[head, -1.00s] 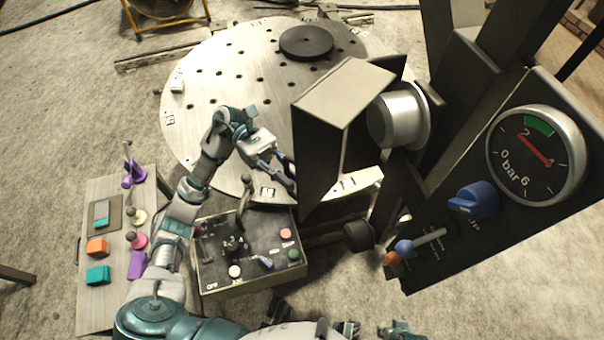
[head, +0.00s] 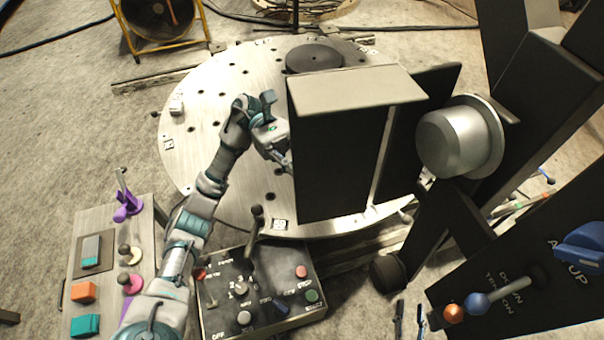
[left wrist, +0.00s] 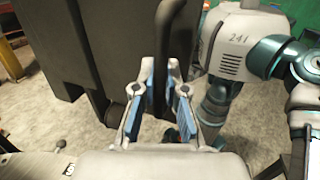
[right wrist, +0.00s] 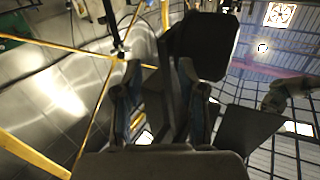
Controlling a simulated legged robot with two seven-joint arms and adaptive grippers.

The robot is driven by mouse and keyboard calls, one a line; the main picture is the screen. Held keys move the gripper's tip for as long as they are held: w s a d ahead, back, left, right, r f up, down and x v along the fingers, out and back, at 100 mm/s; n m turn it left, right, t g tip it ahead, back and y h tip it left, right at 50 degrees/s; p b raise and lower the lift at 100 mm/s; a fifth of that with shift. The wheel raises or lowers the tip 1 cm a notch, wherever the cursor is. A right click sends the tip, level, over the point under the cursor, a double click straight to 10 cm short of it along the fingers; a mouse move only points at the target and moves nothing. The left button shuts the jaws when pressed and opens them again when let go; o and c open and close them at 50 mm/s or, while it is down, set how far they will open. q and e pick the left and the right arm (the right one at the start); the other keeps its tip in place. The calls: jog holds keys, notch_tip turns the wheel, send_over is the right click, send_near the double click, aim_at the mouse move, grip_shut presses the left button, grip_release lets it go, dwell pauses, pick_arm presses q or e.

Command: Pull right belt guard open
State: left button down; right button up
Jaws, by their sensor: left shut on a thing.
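The belt guard (head: 345,150) is a dark box-like panel with a pale top, standing over the far table in the middle of the head view. In the left wrist view its dark face (left wrist: 85,45) fills the upper left. My left gripper (head: 286,160) reaches to its left edge, fingertips partly hidden there. In the left wrist view, the left gripper (left wrist: 160,95) is shut on a dark upright handle bar (left wrist: 177,35). My right gripper (head: 410,312) is at the bottom of the head view, fingers apart. In the right wrist view, the right gripper (right wrist: 162,105) also looks open.
A silver cylinder (head: 455,140) on the dark column is right of the guard. A control box (head: 260,300) with knobs and a lever stands in front. A board with coloured parts (head: 90,220) is at left. The round perforated table (head: 215,110) lies behind the arm.

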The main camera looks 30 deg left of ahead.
pick_arm(q)
jog(key=shift+w+a+f, duration=0.1)
jog(key=shift+w+a, duration=0.05)
jog(key=shift+w, duration=0.6)
pick_arm(e)
jog(key=shift+a+r+t, duration=0.2)
jog(key=shift+r+t, duration=0.5)
jog(key=shift+r, duration=0.2)
pick_arm(q)
jog(key=shift+a, duration=0.1)
pick_arm(e)
jog(key=shift+w, duration=0.15)
pick_arm(q)
jog(key=c, duration=1.2)
grip_release()
